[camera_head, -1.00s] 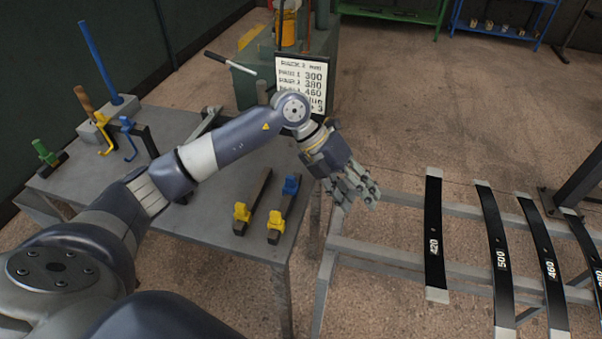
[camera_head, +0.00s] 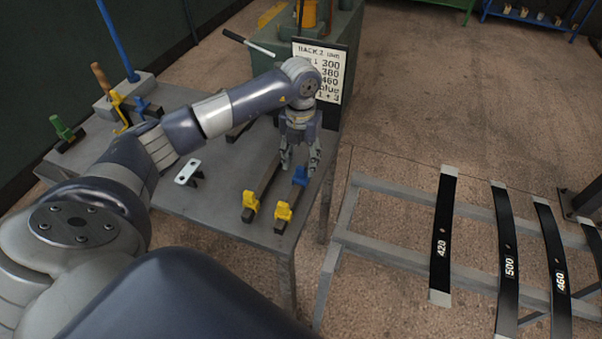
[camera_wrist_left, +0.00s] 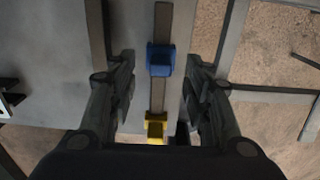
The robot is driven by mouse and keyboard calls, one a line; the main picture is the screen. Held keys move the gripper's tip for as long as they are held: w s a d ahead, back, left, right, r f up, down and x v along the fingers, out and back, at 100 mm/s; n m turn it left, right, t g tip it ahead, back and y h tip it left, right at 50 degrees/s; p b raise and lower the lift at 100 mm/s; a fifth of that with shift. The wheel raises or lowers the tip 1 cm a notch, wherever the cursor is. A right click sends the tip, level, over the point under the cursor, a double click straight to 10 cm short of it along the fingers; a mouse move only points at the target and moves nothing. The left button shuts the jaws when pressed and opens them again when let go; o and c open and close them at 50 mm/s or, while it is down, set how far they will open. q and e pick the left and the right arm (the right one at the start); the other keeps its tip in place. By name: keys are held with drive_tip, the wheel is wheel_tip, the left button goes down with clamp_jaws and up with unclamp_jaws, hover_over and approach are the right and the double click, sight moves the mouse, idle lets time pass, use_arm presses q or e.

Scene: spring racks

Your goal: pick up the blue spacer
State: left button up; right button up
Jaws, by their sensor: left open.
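The blue spacer (camera_head: 300,176) sits on a dark bar on the grey table, toward the bar's far part. In the left wrist view the blue spacer (camera_wrist_left: 160,60) lies between the two open fingers, seen from above and apart from both. My left gripper (camera_head: 300,168) is open and empty, fingers pointing down above the bar by the spacer. A yellow piece (camera_head: 283,212) is at the near end of the same bar; it also shows in the left wrist view (camera_wrist_left: 156,130). My right gripper is not in view.
A second bar with a yellow piece (camera_head: 250,203) lies just left. A white-topped part (camera_head: 187,172), a blue piece (camera_head: 145,108) and a green piece (camera_head: 62,127) are further left on the table. A sign (camera_head: 330,70) stands behind. A rack with black numbered springs (camera_head: 443,235) is right.

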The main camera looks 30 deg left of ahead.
sight(301, 167)
use_arm(q)
wheel_tip(301, 167, down, 2)
drive_tip(key=shift+f+p, duration=0.25)
drive_tip(key=shift+p, duration=0.15)
drive_tip(key=shift+f, duration=0.55)
drive_tip(key=c, duration=0.9)
drive_tip(key=shift+r, duration=0.1)
drive_tip(key=shift+w+r+b, duration=0.1)
drive_tip(key=shift+r+b, duration=0.2)
drive_tip(key=shift+r, duration=0.15)
wheel_tip(301, 167, up, 2)
drive_tip(key=shift+b, duration=0.55)
drive_tip(key=shift+s+d+r+b, duration=0.35)
drive_tip(key=shift+s+d+b, duration=0.4)
drive_tip(key=shift+d, duration=1.85)
drive_tip(key=shift+s+d+r+b, duration=0.3)
drive_tip(key=shift+s+d+b, duration=0.4)
drive_tip(key=shift+d, duration=1.85)
drive_tip(key=shift+s+d+r+b, duration=0.35)
drive_tip(key=shift+s+d+b, duration=0.4)
drive_tip(key=shift+d, duration=1.85)
